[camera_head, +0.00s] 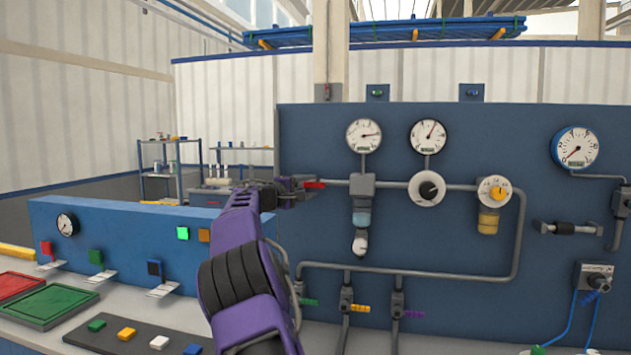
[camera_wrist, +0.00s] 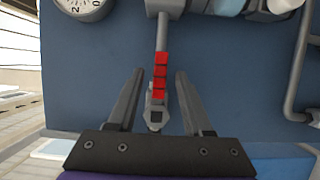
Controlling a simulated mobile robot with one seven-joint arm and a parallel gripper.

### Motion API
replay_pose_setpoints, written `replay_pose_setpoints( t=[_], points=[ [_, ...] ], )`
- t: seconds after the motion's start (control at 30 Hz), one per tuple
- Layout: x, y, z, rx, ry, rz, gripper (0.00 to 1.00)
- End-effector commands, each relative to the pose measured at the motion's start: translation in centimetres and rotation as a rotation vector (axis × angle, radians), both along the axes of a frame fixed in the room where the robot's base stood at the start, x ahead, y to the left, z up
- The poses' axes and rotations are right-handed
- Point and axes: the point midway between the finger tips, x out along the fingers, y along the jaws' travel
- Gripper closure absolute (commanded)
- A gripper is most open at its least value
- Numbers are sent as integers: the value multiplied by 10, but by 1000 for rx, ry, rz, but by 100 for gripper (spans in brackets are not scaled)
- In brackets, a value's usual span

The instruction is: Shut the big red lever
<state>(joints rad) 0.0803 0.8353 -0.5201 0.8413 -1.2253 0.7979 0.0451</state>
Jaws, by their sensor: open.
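The big red lever (camera_head: 315,185) sits on the grey pipe at the left of the blue wall panel. In the wrist view the red lever (camera_wrist: 161,75) lies lengthwise along the pipe, over the grey valve body (camera_wrist: 156,112). My gripper (camera_head: 298,187) is at the lever in the head view. In the wrist view my gripper (camera_wrist: 159,75) is open, with one finger on each side of the lever and valve. Gaps show between the fingers and the lever. Part of the valve is hidden behind my gripper in the head view.
Round gauges (camera_head: 364,135) and a regulator knob (camera_head: 427,188) are right of the lever. Lower on the panel are smaller green, yellow and purple (camera_head: 413,314) levers. A blue console (camera_head: 130,235) with coloured switches stands at the left.

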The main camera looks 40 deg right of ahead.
Motion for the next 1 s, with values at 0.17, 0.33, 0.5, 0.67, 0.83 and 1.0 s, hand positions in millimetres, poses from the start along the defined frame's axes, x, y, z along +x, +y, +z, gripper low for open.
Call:
replay_pose_setpoints(
  t=[0.17, 0.33, 0.5, 0.67, 0.83, 1.0],
  points=[
    [7, -22, 2, 0, 0, 0, 50],
    [10, -31, 0, 1, -1, 1, 50],
    [11, -32, 0, 1, -1, 1, 50],
    [10, -32, 0, 1, -1, 1, 55],
    [10, -32, 0, 1, -1, 1, 86],
    [10, -32, 0, 0, -1, 0, 100]
  ],
)
